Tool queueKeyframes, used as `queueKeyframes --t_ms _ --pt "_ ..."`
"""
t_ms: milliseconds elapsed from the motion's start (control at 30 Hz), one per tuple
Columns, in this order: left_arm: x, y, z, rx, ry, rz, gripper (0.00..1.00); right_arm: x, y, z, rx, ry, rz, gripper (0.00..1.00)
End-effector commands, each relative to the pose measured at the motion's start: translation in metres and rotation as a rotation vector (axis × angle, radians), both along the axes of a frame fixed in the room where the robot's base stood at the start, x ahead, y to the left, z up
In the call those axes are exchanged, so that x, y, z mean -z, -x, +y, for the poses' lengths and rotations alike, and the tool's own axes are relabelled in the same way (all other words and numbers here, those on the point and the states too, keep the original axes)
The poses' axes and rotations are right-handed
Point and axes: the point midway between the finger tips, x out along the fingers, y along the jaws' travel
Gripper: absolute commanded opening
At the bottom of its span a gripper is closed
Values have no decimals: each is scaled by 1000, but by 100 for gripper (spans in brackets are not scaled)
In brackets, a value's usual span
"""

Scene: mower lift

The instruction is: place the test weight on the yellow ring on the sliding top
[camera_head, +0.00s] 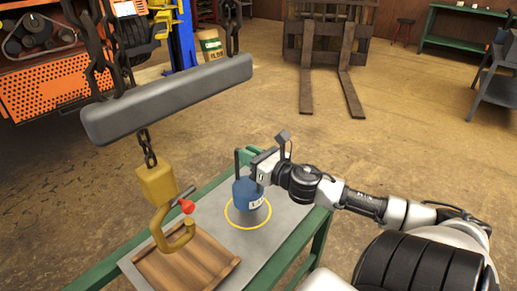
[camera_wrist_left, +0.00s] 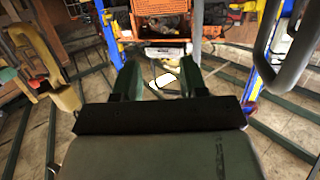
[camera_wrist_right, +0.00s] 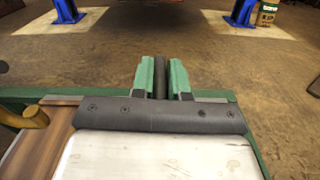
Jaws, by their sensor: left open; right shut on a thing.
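The test weight (camera_head: 246,192) is a blue cylinder with a pale label and a dark upright handle. My right gripper (camera_head: 262,163) is shut on its handle, which shows as a dark bar (camera_wrist_right: 160,76) between the green fingers in the right wrist view. The weight appears over the back part of the yellow ring (camera_head: 240,226) on the grey sliding top (camera_head: 285,222). A darker patch lies below it inside the ring; I cannot tell whether it touches the top. My left gripper (camera_wrist_left: 158,80) is open and empty in the left wrist view; the head view does not show it.
A yellow hook (camera_head: 176,240) hangs from a grey beam (camera_head: 170,98) left of the weight, above a wooden tray (camera_head: 218,248). The green bench frame (camera_head: 318,235) edges the top. An orange machine (camera_head: 50,88) stands back left; forks (camera_head: 347,90) lie on open floor.

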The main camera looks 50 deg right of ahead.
Motion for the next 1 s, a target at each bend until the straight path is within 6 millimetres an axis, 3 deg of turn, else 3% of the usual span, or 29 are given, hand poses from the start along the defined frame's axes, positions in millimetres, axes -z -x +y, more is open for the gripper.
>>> queueKeyframes --t_ms 433,800,1000 --pt "-23 -7 -6 13 48 -190 43 11 -6 1 0 1 -7 0" --pt "-64 -4 -13 32 133 -512 43 36 -6 1 -1 2 -7 0" --pt "-72 -1 -14 35 150 -572 43 40 -6 2 -1 2 -7 0"
